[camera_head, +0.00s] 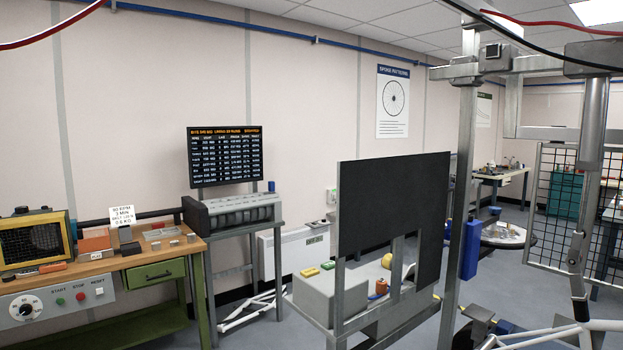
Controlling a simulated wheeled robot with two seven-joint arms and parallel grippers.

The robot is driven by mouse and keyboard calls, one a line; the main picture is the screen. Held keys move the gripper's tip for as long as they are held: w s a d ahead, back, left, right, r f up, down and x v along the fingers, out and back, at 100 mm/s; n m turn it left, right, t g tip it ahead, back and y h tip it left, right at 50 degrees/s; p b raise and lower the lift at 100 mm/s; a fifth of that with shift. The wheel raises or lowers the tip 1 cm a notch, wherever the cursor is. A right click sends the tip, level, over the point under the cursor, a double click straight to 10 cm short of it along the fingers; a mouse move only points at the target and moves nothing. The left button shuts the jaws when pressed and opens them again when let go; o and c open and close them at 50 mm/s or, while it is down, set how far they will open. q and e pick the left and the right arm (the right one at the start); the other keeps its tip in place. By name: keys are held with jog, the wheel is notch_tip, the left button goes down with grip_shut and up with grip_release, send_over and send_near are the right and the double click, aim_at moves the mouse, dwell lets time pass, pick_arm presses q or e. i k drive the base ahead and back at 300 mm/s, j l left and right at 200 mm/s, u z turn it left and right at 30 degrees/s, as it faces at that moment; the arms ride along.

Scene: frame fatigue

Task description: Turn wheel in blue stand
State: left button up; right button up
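No wheel standing upright in a blue stand can be made out. A round, flat, disc-like thing (503,234) lies beyond the metal post at the right, with small items on it. I cannot tell whether it is the wheel. A blue box-like part (470,250) is fixed to the post, and small blue parts show near the disc. Neither of my grippers is in view.
A wooden bench (140,258) with a control panel stands at the left. A dark panel (392,215) on a grey stand blocks the middle. A tall metal rig (463,180) and a mesh screen (560,195) stand at the right. White tubular frames lie low on the floor.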

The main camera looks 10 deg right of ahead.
aim_at(506, 243)
jog(key=i+j+u, duration=0.3)
jog(key=i, duration=0.6)
jog(key=i+u, duration=0.3)
jog(key=i, duration=0.55)
jog(key=i+j+z, duration=0.1)
jog(key=i+z, duration=0.35)
jog(key=i+j+z, duration=0.25)
jog(key=i+z, duration=0.25)
jog(key=i+j+z, duration=0.55)
jog(key=z, duration=0.3)
jog(key=i+j+z, duration=0.2)
jog(key=z, duration=0.2)
jog(key=i+j+z, duration=0.1)
jog(key=z, duration=0.35)
jog(key=j+z, duration=0.4)
jog(key=i+j+z, duration=0.1)
jog(key=z, duration=0.3)
jog(key=j+z, duration=0.35)
jog(key=j, duration=0.15)
jog(key=j+z, duration=0.35)
jog(key=j, duration=0.2)
jog(key=i, duration=0.05)
